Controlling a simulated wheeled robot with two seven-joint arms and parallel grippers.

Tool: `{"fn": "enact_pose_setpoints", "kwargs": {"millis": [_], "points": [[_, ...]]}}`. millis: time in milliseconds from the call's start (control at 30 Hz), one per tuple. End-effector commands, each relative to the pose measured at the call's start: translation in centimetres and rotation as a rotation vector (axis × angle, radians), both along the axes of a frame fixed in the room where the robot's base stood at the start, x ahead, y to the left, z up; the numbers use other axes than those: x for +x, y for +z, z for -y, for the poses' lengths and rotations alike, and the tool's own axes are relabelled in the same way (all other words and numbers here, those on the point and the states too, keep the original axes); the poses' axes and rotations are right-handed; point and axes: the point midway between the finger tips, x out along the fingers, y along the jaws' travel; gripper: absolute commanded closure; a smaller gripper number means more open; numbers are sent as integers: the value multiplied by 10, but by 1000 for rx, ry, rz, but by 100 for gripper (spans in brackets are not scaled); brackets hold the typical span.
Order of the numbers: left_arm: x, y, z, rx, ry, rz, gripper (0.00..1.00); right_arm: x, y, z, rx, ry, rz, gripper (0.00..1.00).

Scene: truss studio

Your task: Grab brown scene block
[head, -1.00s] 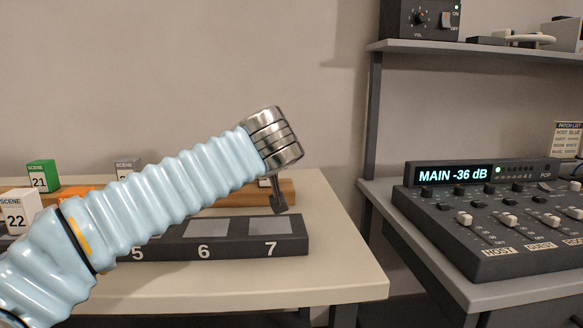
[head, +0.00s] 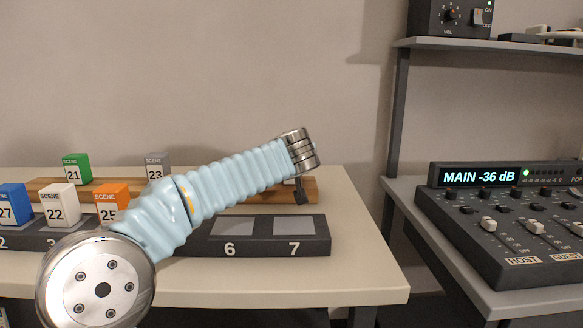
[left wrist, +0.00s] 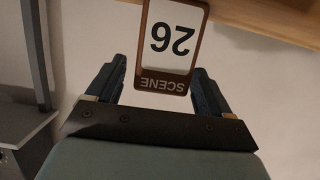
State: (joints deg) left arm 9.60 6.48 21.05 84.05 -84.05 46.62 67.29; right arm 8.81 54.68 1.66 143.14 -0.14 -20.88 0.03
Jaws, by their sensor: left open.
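The brown scene block, with a white face reading SCENE 26 (left wrist: 168,40), shows upside down in the left wrist view. It lies between the two fingers of my left gripper (left wrist: 158,72), which are open, with a visible gap on each side. In the head view my left gripper (head: 301,192) shows only as a small dark part below the metal wrist, in front of the wooden rail's right end. The brown block cannot be made out in the head view; my arm covers part of the rail. My right gripper is not in view.
Green block 21 (head: 77,168) and grey block 23 (head: 157,165) stand at the wooden rail (head: 45,186). Blue 27 (head: 12,205), white 22 (head: 58,206) and orange 25 (head: 110,203) stand at the numbered dark rack (head: 262,245). Slots 6 and 7 look empty. A mixer (head: 515,235) stands right.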

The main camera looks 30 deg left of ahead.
Motion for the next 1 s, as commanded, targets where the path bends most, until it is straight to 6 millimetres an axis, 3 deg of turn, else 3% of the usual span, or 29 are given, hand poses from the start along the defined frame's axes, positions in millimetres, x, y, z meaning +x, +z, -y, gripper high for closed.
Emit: {"fn": "enact_pose_setpoints", "kwargs": {"millis": [67, 400, 667, 767, 1000], "points": [[0, 0, 0, 0, 0, 0, 25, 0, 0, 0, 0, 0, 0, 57], [0, 0, 0, 0, 0, 0, 77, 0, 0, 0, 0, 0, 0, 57], [0, 4, 0, 0, 0, 1, 78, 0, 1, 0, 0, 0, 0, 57], [0, 17, 1, -1, 1, 3, 78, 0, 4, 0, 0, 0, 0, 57], [0, 70, 1, -3, -1, 4, 78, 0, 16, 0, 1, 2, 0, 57]]}}
